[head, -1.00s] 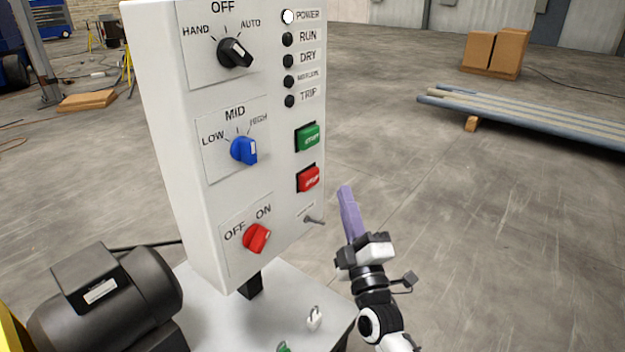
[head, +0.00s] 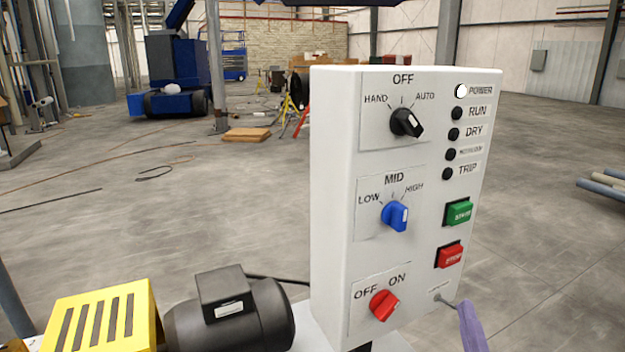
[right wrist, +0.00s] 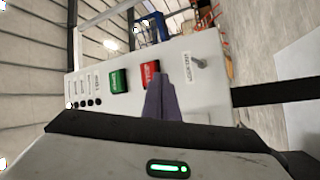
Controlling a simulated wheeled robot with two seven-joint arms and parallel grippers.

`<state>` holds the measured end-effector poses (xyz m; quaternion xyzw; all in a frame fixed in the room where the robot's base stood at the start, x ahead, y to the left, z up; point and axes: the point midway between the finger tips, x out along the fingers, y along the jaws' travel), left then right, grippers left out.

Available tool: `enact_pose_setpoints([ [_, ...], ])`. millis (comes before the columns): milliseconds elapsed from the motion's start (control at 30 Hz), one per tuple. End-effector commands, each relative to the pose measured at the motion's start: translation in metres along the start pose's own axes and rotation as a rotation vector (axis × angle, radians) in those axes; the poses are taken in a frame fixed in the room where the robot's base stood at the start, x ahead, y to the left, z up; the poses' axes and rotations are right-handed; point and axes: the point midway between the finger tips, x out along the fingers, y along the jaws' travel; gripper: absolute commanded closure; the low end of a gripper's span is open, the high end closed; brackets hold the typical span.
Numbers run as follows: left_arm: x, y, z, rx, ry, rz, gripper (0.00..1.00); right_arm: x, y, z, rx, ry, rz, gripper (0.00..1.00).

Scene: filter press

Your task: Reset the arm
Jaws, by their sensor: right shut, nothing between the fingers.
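A white control panel (head: 335,200) stands upright in the head view. It carries a black selector (head: 406,122), a blue LOW/MID/HIGH knob (head: 396,215), a red OFF/ON knob (head: 383,305), a green START button (head: 458,213) and a red STOP button (head: 450,256). A small metal lever (head: 442,298) sticks out at the lower right; it also shows in the right wrist view (right wrist: 199,62). My right gripper (head: 466,308), with purple fingers, is shut and empty beside the lever. In the right wrist view, its fingers (right wrist: 160,95) overlap the STOP button's edge. My left gripper is out of view.
The POWER lamp (head: 461,91) is white; the lamps below it are dark. A dark motor (head: 230,318) and a yellow slotted guard (head: 105,315) stand left of the panel. A blue lift (head: 176,75) is far behind.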

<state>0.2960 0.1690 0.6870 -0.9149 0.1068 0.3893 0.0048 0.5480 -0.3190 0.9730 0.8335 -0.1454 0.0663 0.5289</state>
Motion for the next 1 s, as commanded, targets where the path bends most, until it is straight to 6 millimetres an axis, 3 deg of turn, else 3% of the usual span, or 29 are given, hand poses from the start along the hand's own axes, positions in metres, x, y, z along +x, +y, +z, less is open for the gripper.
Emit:
enact_pose_setpoints([
  [33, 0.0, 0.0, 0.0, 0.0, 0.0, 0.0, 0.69, -0.022, -0.031, -0.001, 0.083, 0.001, -0.109, 1.0],
  [100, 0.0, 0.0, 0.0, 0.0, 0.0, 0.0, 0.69, -0.054, -0.073, -0.003, 0.224, -0.019, -0.263, 1.0],
  [167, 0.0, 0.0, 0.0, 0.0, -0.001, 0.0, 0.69, -0.087, -0.106, -0.005, 0.344, -0.062, -0.392, 1.0],
  [300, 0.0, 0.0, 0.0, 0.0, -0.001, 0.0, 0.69, -0.174, -0.17, -0.005, 0.599, -0.234, -0.656, 1.0],
  [400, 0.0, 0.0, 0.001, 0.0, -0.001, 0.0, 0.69, -0.236, -0.199, -0.003, 0.742, -0.391, -0.793, 1.0],
  [533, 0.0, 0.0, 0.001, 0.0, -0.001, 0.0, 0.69, -0.299, -0.219, -0.002, 0.868, -0.579, -0.898, 1.0],
  [600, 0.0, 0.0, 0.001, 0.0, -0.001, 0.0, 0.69, -0.321, -0.224, -0.001, 0.907, -0.649, -0.926, 1.0],
  [700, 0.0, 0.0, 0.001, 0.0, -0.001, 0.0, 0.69, -0.338, -0.227, -0.001, 0.94, -0.709, -0.944, 1.0],
  [1000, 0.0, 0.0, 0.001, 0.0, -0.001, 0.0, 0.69, -0.342, -0.228, 0.0, 0.95, -0.726, -0.947, 1.0],
])
